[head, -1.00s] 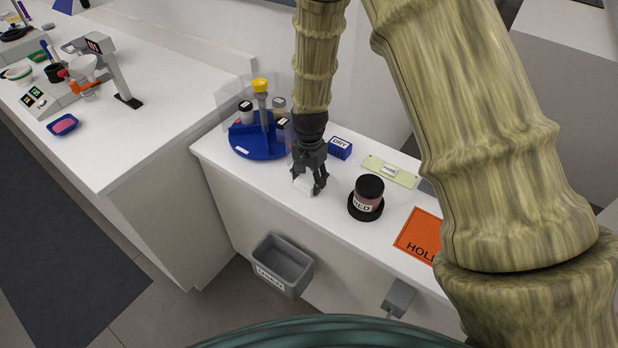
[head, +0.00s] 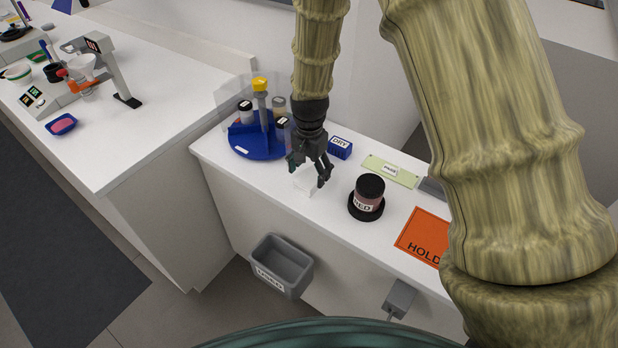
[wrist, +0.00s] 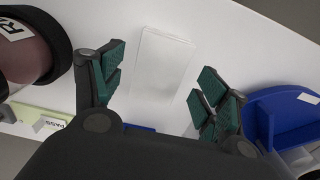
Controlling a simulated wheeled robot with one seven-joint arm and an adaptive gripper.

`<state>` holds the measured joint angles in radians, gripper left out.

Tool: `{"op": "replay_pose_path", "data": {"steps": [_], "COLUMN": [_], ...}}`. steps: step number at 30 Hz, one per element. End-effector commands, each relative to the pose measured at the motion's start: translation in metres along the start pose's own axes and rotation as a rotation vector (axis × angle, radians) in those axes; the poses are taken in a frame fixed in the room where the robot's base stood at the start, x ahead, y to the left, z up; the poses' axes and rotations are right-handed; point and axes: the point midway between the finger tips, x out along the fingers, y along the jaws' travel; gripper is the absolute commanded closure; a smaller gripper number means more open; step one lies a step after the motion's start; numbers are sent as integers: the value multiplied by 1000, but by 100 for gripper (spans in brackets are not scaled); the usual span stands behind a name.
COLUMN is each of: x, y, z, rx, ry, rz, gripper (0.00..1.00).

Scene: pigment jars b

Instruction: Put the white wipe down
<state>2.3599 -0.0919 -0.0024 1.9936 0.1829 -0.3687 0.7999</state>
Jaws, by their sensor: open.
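The white wipe (head: 306,180) lies on the white counter, left of the dark-lidded jar. It also shows in the wrist view (wrist: 162,65) as a pale rectangle between and beyond my fingers. My gripper (head: 308,172) is open just above the wipe, its fingers apart on either side. In the wrist view my gripper (wrist: 158,85) shows green finger pads with a clear gap to the wipe on both sides.
The jar (head: 368,193) on a black base stands close on the right, with an orange HOLD mat (head: 425,237) beyond. A blue carousel (head: 258,145) with jars is at left; a blue DRY box (head: 340,148) is behind. A grey bin (head: 282,264) hangs at the counter's front.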

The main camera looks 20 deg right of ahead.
Motion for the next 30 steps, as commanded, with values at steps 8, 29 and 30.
{"op": "replay_pose_path", "data": {"steps": [8,29,30], "x": [-36,-87,-87], "y": [0,0,0], "z": [0,0,0], "rx": [0,0,0], "ry": [2,0,0], "rz": [-2,1,1], "gripper": [26,26,26]}}
